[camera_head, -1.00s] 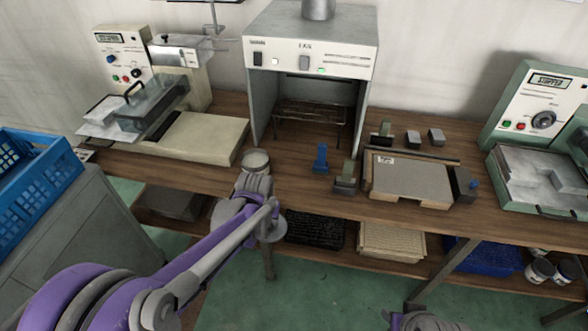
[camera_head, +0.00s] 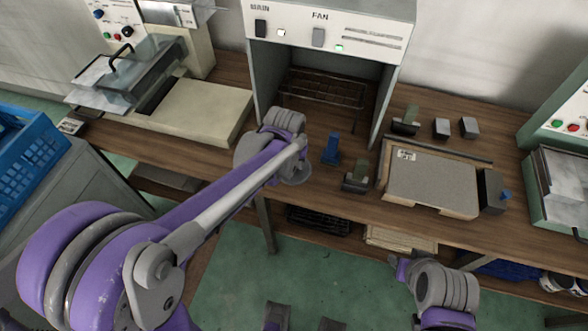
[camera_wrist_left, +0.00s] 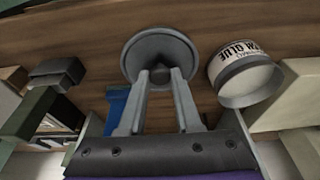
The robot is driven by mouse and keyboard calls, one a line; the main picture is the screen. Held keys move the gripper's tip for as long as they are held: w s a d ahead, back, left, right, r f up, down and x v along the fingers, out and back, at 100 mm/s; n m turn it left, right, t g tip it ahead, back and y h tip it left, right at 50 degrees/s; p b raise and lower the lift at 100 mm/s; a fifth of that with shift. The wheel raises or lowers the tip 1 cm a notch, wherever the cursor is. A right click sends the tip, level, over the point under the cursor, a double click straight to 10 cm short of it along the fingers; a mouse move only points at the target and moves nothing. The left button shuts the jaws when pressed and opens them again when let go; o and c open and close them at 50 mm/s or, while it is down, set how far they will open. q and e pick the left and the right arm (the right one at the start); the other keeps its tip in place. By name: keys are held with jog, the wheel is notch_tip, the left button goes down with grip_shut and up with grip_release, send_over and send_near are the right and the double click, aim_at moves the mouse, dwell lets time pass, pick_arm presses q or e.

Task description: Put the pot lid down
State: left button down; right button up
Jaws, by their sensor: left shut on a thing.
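In the left wrist view the pot lid (camera_wrist_left: 142,46) is a round grey disc with a small knob at its middle. My left gripper (camera_wrist_left: 161,76) is shut on that knob. The wooden bench top lies behind the lid; I cannot tell whether the lid touches it. The white glue pot (camera_wrist_left: 245,78), with printed lettering, is close to the right of the lid and apart from it.
A blue-handled tool (camera_head: 332,148) and a dark block (camera_head: 357,181) are right of my left wrist. A grey panel on a wooden frame (camera_head: 432,183) lies farther right. The fan cabinet (camera_head: 330,30) stands behind. A beige machine (camera_head: 200,117) is at left.

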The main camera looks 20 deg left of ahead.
aim_at(293, 169)
pick_arm(q)
jog(key=shift+s+x, duration=0.25)
jog(key=shift+x, duration=0.75)
jog(key=shift+s+x, duration=0.2)
jog(key=shift+x, duration=0.85)
jog(key=shift+f, duration=0.25)
jog(key=c, duration=1.1)
grip_release()
jog(key=shift+f+b, duration=0.1)
jog(key=shift+b, duration=0.25)
jog(key=o, duration=0.5)
